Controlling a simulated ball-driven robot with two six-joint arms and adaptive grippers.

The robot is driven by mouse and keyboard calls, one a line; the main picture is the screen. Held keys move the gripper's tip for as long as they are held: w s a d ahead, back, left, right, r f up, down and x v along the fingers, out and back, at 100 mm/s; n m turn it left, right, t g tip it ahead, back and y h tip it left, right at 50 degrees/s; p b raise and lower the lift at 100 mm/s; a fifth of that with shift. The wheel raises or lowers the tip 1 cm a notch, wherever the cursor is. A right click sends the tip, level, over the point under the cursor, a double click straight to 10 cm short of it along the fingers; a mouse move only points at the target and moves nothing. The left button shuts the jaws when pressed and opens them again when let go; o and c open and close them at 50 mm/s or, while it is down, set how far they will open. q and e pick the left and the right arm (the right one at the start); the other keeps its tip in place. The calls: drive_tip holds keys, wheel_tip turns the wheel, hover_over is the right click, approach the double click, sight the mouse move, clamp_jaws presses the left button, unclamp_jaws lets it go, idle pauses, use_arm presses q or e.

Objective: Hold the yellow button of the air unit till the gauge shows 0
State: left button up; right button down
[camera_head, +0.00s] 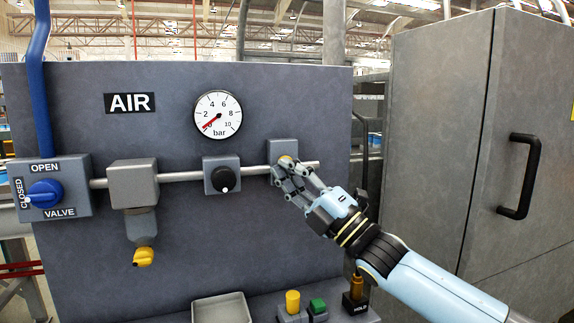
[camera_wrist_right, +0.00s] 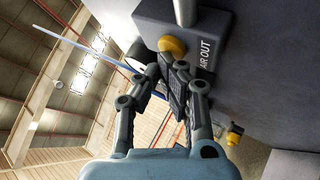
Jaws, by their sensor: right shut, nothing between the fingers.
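The air unit is a grey panel (camera_head: 180,80) marked AIR. Its round white gauge (camera_head: 218,115) has the red needle pointing lower left, at or very near 0. The yellow button (camera_head: 286,157) sits on the grey AIR OUT block at the pipe's right end and is partly hidden by my fingers. My right gripper (camera_head: 286,168) is shut and empty, its fingertips at the button. In the right wrist view the fingertips (camera_wrist_right: 168,64) meet the edge of the yellow button (camera_wrist_right: 172,46); whether it is pressed in cannot be told. My left gripper is out of view.
A blue valve knob (camera_head: 44,193) at left has its white pointer toward CLOSED. A black knob (camera_head: 223,179) and a bowl with a yellow tip (camera_head: 143,257) hang on the pipe. Below stand a tray (camera_head: 221,308) and yellow and green buttons (camera_head: 318,306). A grey cabinet (camera_head: 440,120) stands right.

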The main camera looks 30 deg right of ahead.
idle(0.7)
drive_tip(key=shift+s+a+p, duration=0.2)
drive_tip(key=shift+s+p, duration=0.25)
drive_tip(key=shift+s, duration=0.4)
drive_tip(key=s+p, duration=0.1)
drive_tip(key=s, duration=0.1)
drive_tip(key=s+a+p, duration=0.1)
drive_tip(key=s, duration=0.2)
drive_tip(key=shift+a+p, duration=0.1)
drive_tip(key=shift+p, duration=0.3)
drive_tip(key=shift+w+f, duration=0.1)
